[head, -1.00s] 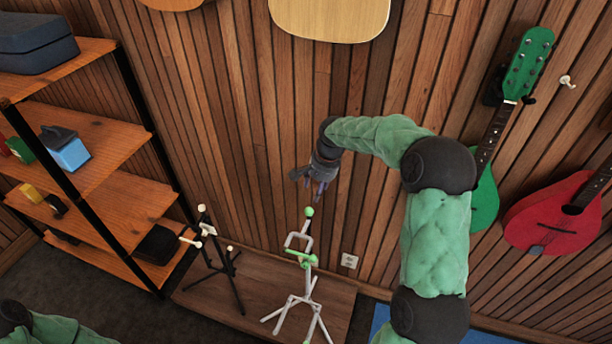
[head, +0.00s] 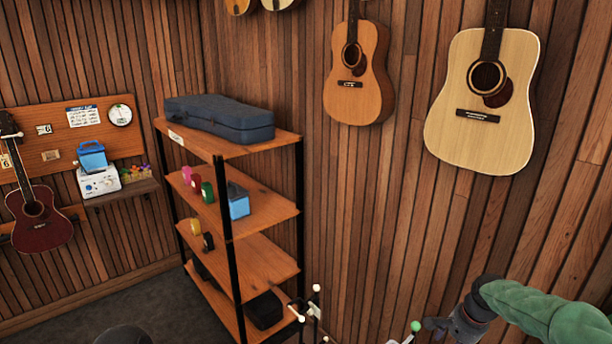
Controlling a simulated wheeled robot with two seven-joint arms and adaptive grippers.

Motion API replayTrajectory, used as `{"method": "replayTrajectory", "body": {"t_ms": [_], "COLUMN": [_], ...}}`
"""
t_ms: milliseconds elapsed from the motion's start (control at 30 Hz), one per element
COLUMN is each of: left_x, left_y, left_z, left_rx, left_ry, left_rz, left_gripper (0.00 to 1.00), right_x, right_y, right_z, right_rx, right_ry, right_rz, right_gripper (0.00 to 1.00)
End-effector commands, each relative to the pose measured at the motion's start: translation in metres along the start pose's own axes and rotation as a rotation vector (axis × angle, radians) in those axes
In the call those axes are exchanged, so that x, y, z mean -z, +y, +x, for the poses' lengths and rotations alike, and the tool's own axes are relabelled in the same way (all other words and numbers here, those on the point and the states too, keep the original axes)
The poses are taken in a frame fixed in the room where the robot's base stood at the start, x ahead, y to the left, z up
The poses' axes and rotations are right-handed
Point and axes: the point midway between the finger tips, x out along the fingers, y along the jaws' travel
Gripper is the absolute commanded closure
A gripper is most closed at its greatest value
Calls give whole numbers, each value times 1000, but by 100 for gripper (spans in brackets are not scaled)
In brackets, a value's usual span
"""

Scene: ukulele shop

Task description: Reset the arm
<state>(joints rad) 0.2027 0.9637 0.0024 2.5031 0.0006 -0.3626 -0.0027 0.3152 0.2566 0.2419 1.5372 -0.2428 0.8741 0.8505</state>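My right arm, in a green sleeve, comes in from the lower right of the head view. Its dark gripper (head: 436,325) points left near the bottom edge, close to the green-tipped top of a stand (head: 415,327). I see nothing held in it, but its fingers are too small and dark to tell whether they are open or shut. A dark rounded part of my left arm shows at the bottom edge; my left gripper is out of view.
A wooden shelf unit (head: 262,255) with a blue case (head: 220,117) on top stands left of centre. A black stand's tips (head: 316,290) show beside it. Guitars (head: 485,105) hang on the slatted wall. A red ukulele (head: 38,220) hangs at the left. Dark floor lies at lower left.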

Motion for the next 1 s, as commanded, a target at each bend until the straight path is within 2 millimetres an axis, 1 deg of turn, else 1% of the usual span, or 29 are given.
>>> {"method": "replayTrajectory", "body": {"t_ms": [267,367,567,667,767,800,867,900,967,1000], "left_x": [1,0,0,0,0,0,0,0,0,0], "left_y": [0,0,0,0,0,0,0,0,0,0], "left_z": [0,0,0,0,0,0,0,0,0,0], "left_rx": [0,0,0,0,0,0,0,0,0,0], "left_ry": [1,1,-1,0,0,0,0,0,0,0], "left_rz": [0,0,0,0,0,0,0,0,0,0], "left_gripper": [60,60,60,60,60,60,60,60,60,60], "right_x": [-25,-38,-74,-102,-143,-162,-193,-214,-246,-266], "right_y": [-5,-6,-6,-2,8,14,26,36,52,63], "right_z": [42,60,108,139,176,192,214,227,244,253], "right_rx": [12,19,39,52,68,76,87,95,104,110], "right_ry": [-35,-51,-91,-119,-155,-170,-192,-205,-224,-234], "right_rz": [-81,-120,-217,-281,-364,-402,-462,-500,-559,-596], "right_gripper": [44,44,44,44,44,44,44,44,44,44]}}
